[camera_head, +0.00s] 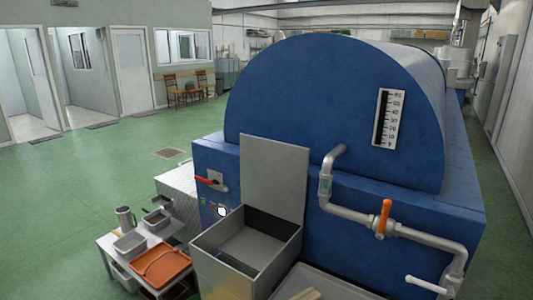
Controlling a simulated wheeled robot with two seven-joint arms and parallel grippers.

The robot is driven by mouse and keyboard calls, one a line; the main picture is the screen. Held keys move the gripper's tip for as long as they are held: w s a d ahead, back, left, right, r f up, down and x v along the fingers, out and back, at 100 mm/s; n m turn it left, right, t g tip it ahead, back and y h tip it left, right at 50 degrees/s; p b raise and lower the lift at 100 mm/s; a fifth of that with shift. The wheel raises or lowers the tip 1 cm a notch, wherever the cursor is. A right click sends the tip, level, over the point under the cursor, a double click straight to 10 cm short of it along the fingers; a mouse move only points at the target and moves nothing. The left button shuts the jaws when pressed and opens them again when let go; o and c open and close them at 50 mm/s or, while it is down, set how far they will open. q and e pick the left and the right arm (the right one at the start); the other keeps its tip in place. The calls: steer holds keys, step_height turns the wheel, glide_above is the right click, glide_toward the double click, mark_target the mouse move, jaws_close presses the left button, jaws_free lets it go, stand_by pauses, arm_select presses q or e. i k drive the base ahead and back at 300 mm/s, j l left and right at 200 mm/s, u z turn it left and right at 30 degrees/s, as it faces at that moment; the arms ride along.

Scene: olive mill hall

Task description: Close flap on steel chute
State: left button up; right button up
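The steel chute (225,272) is an open-topped grey box in front of the blue machine, low in the middle of the head view. Its flap (274,176) is a flat grey plate standing upright at the chute's back edge, against the blue machine, so the chute is open. The inside of the chute shows a grey floor and a dark back wall. Neither of my grippers is in view.
The blue machine (330,100) has a pipe with an orange-handled valve (384,218) right of the chute, and a red lever (209,182) to its left. A small table at left holds metal pans and an orange tray (162,267). Green floor is clear further left.

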mark_target(274, 174)
steer(key=i+j, duration=0.15)
steer(key=j, duration=0.15)
steer(key=i+j, duration=0.1)
steer(key=j, duration=0.2)
steer(key=i+j+z, duration=0.1)
steer(key=j+z, duration=0.3)
steer(key=i+j+z, duration=0.1)
steer(key=j+z, duration=0.65)
steer(key=l, duration=0.1)
